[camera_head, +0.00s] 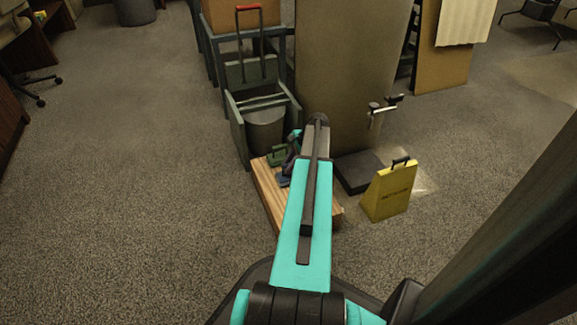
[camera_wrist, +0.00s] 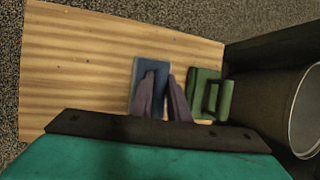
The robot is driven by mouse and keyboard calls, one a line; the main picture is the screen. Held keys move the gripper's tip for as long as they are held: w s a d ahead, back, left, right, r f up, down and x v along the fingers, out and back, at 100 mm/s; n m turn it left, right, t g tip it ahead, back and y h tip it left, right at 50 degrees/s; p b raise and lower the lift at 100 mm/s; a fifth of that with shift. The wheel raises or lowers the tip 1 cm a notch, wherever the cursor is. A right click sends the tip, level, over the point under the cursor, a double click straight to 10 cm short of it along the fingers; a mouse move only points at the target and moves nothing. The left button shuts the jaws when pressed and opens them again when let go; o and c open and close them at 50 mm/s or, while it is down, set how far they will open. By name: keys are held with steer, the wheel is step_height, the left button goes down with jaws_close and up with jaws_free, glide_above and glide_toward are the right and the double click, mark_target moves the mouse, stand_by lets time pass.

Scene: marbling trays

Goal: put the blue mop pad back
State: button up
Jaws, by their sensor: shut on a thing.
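The blue mop pad (camera_wrist: 136,82) is a flat blue block with a raised handle, over the wooden board in the wrist view. In the head view a bit of it (camera_head: 284,181) shows beside my arm. My gripper (camera_wrist: 161,77) has its two dark purple fingers at the pad's handle and is shut on it. I cannot tell whether the pad touches the board or hangs just above it. A green pad with a handle (camera_wrist: 208,94) sits right next to it; it also shows in the head view (camera_head: 277,155). My arm hides part of the board.
The wooden board (camera_head: 268,190) lies on the carpet. A green frame cart with a grey bucket (camera_head: 265,130) stands behind it. A yellow floor sign (camera_head: 388,190) and a dark flat block (camera_head: 358,170) are at right. Carpet at left is clear.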

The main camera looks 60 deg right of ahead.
steer(key=o, duration=0.7)
steer(key=p+v, duration=0.6)
steer(key=v, duration=0.6)
stand_by(0.6)
